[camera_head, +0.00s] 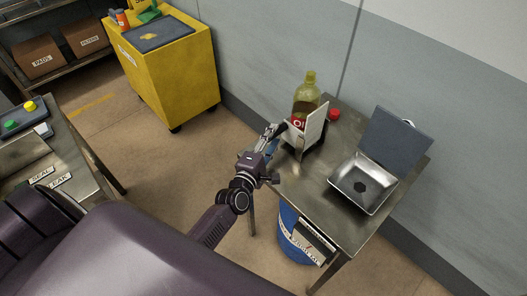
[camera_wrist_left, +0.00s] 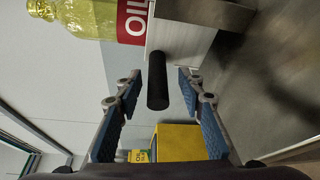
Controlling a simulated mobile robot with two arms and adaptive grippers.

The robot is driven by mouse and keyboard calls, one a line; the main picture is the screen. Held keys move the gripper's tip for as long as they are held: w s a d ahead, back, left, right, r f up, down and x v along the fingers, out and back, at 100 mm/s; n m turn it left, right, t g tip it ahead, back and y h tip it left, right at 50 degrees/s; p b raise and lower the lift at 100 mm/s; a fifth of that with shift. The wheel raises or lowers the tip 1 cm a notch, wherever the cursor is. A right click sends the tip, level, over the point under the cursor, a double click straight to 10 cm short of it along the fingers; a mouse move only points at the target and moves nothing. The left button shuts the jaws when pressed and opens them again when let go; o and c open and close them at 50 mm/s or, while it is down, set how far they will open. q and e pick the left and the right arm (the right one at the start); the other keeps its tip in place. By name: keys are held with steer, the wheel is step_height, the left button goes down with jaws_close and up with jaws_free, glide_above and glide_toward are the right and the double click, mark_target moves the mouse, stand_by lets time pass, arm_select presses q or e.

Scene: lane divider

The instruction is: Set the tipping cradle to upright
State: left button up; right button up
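The tipping cradle (camera_head: 312,131) stands at the back left corner of the metal table, a pale plate leaning a little in the head view. It holds a yellow-green oil bottle (camera_head: 306,92) with a red label; whether the cradle is fully upright I cannot tell. In the left wrist view the bottle (camera_wrist_left: 88,18) and the pale cradle plate (camera_wrist_left: 185,42) show, with a black handle (camera_wrist_left: 158,80) sticking out. My left gripper (camera_head: 277,130) is at the cradle's left side. Its blue-padded fingers (camera_wrist_left: 160,95) are open, one on each side of the handle, with gaps visible. My right gripper is out of view.
On the metal table (camera_head: 345,225) a square steel basin (camera_head: 361,184) with a raised grey lid (camera_head: 394,139) stands right of the cradle, and a red cap (camera_head: 334,114) lies behind. A blue drum (camera_head: 291,235) is below. A yellow cabinet (camera_head: 178,75) stands left; floor between is clear.

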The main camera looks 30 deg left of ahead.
arm_select(q)
steer(key=s, duration=1)
steer(key=shift+r, duration=0.35)
steer(key=shift+d, duration=0.15)
